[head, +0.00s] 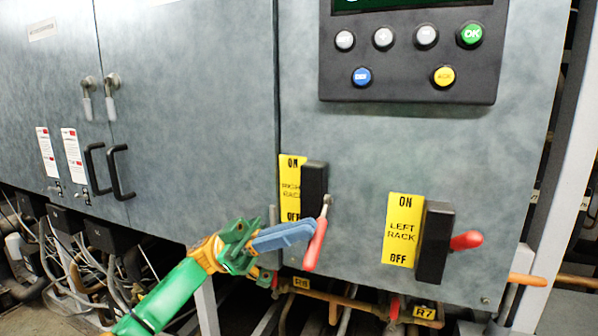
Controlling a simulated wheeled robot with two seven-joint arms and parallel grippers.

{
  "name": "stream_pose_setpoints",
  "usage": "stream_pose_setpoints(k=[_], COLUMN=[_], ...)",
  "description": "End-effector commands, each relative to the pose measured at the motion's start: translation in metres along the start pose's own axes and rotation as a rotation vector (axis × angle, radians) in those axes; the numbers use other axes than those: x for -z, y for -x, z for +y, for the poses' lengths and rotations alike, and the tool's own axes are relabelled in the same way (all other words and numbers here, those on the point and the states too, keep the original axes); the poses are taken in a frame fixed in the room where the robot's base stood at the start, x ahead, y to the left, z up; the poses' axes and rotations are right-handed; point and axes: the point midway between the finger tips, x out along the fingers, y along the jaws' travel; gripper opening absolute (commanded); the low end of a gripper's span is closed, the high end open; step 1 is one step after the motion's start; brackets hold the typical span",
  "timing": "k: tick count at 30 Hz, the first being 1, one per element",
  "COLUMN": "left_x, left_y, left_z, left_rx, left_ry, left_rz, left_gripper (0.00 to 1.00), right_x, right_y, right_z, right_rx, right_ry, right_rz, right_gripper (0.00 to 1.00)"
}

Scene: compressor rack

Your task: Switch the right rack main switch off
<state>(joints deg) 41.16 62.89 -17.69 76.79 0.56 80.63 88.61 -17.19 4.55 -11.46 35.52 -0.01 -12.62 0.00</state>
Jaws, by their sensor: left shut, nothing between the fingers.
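The right rack main switch is a black block (314,188) on the grey cabinet front, beside a yellow label (289,187) reading RIGHT RACK, with ON at the top and OFF at the bottom. Its red handle (316,246) hangs steeply downward, toward the OFF end. My left gripper (312,231) is shut and empty, its blue fingers pointing right. Their tips are right beside the red handle, at its left; I cannot tell whether they touch. My right gripper is not in view.
The left rack switch (435,243), with its red handle (466,240) sticking out to the right, is just right of it. A button panel (410,55) is above. Pipes (365,303) and loose cables (75,265) run below the cabinet. Black door handles (120,172) protrude at left.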

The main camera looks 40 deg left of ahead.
Motion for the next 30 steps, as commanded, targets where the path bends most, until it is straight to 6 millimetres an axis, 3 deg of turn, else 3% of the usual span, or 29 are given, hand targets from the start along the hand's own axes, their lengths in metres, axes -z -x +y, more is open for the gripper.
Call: stream_pose_setpoints(k=[12, 30], left_x=[-0.013, -0.015], left_y=[0.007, 0.009], left_z=[0.001, 0.000], left_rx=[0.002, 0.002], left_ry=[0.003, 0.003], left_rz=[0.001, 0.000], left_gripper=[0.00, 0.00], right_x=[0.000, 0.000], right_y=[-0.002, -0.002], right_z=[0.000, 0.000], right_rx=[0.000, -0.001], right_ry=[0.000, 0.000], right_rz=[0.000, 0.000], right_gripper=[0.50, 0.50])
